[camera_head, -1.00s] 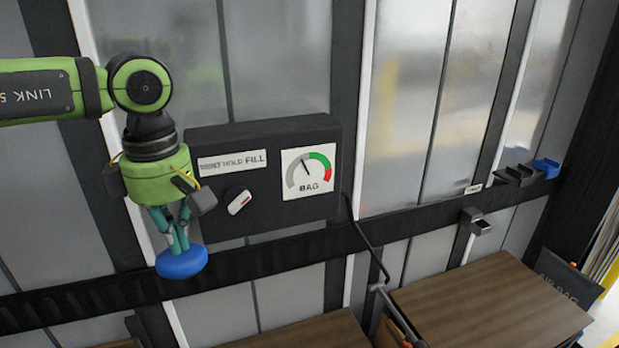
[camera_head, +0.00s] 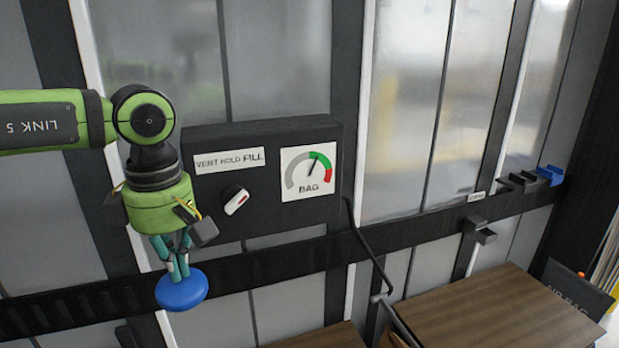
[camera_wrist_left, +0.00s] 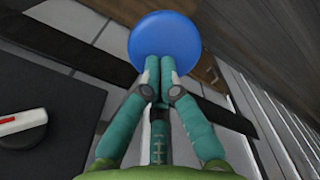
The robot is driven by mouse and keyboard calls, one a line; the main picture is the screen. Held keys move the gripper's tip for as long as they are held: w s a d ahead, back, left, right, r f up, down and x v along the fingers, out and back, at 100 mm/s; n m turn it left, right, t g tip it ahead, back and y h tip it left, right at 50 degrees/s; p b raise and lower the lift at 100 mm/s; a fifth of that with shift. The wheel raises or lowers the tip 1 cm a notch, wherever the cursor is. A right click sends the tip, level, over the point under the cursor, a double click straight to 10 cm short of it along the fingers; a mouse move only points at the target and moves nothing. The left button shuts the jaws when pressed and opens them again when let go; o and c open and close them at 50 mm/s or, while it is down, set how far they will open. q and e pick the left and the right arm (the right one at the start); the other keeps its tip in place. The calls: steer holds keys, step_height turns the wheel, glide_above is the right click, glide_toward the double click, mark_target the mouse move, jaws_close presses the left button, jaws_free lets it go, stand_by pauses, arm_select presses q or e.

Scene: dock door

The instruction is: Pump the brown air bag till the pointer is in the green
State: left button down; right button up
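A black panel (camera_head: 215,215) carries a round gauge marked BAG (camera_head: 309,172). The gauge's pointer (camera_head: 314,164) leans right of upright and lies in the green part, near its grey end. A white selector knob (camera_head: 237,201) with a red mark has its red end turned up and right, toward FILL on the label (camera_head: 230,160). A blue round disc (camera_head: 181,291) is under my left gripper (camera_head: 181,276). The right gripper is out of view. I cannot make out the brown bag clearly.
A black rail (camera_head: 275,262) runs across the wall below the panel. A bent dark bar (camera_head: 370,250) hangs right of the panel. Wooden-topped boxes (camera_head: 490,315) stand low at the right, beside a dark AIR BAG board (camera_head: 575,290). Small holders (camera_head: 525,182) sit on the rail.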

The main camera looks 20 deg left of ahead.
arm_select(q)
step_height(320, 180, up, 8)
steer(key=p, duration=0.6)
stand_by(0.9)
step_height(320, 180, up, 5)
steer(key=p, duration=0.3)
steer(key=shift+f, duration=0.1)
